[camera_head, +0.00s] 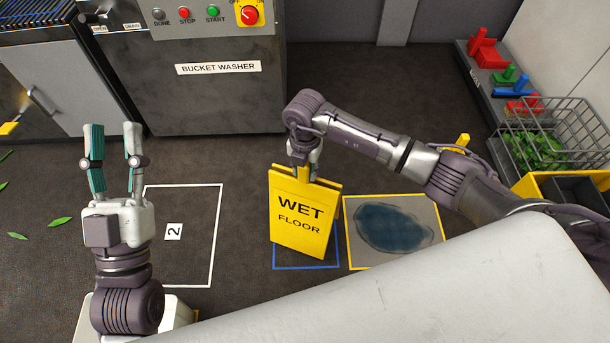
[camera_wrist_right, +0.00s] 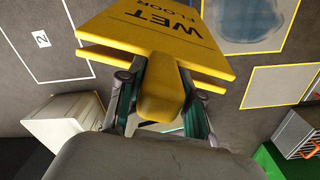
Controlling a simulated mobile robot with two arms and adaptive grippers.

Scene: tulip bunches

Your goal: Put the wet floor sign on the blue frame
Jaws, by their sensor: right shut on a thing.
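The yellow wet floor sign (camera_head: 301,226) is upright, and my right gripper (camera_head: 305,173) is shut on its top handle. In the right wrist view the sign (camera_wrist_right: 160,28) extends away from the fingers, which grip its yellow handle (camera_wrist_right: 160,90). The blue frame (camera_head: 305,267) is a blue outline on the floor; the sign is over it and hides most of it. I cannot tell whether the sign touches the floor. My left gripper (camera_head: 113,160) is open and empty, pointing up at the left.
A yellow-outlined square with a dark wet patch (camera_head: 394,229) lies right of the sign. A white frame marked 2 (camera_head: 214,235) lies to its left. The bucket washer (camera_head: 200,90) stands behind. A wire basket (camera_head: 556,138) and colored objects (camera_head: 482,50) are at the right. Leaves (camera_head: 60,221) lie far left.

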